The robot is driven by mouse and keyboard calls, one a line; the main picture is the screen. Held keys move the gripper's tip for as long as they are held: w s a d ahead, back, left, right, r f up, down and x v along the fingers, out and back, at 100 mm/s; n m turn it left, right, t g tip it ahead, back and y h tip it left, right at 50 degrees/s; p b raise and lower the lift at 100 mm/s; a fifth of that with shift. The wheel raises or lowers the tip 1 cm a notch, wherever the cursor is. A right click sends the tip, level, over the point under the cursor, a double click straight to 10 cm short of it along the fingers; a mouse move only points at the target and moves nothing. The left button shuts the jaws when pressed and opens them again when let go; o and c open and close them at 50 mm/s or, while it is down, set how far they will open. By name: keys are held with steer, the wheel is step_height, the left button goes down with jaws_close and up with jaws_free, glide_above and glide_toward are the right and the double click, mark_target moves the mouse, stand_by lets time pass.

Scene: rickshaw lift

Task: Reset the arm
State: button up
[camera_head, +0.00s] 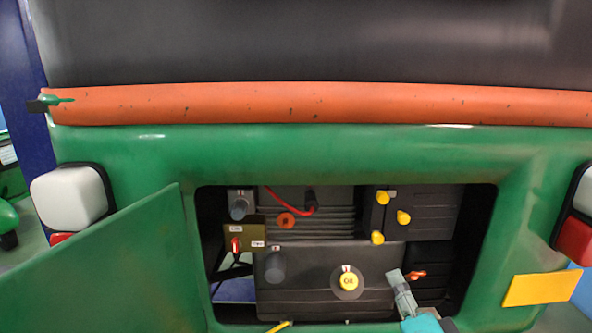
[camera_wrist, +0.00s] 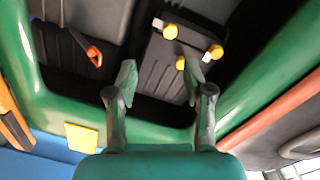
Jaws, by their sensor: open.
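My gripper (camera_head: 402,292) shows at the lower right of the open engine bay in the head view, in front of the engine and beside an orange-red handle (camera_head: 415,275). In the wrist view my gripper (camera_wrist: 158,84) has its two grey fingers spread apart with nothing between them. Past the fingertips is a dark ribbed box with several yellow caps (camera_wrist: 171,31). The fingers look clear of it, though their exact distance cannot be told. The teal wrist part is cut off by the lower edge of the head view.
The green rickshaw rear (camera_head: 340,155) frames the bay. Its open green door (camera_head: 105,262) stands out at left. The bay holds a yellow oil cap (camera_head: 348,282), a red switch (camera_head: 236,245) and a red hose (camera_head: 290,201). A yellow plate (camera_head: 541,288) is at right, an orange bar (camera_head: 300,103) above.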

steer(key=s+f+n+g, duration=0.1)
steer(key=s+f+n, duration=0.2)
steer(key=s+f, duration=0.65)
steer(key=s+f+n, duration=0.4)
steer(key=s+f, duration=0.3)
steer(key=f, duration=0.5)
steer(key=s+f+n, duration=0.2)
steer(key=s+n, duration=0.1)
steer(key=s, duration=0.8)
steer(key=s+f+n+g, duration=0.1)
steer(key=s+n, duration=0.2)
steer(key=s, duration=0.9)
steer(key=shift+s+f+g, duration=0.3)
steer(key=shift+f, duration=0.1)
steer(key=shift+w+a, duration=0.1)
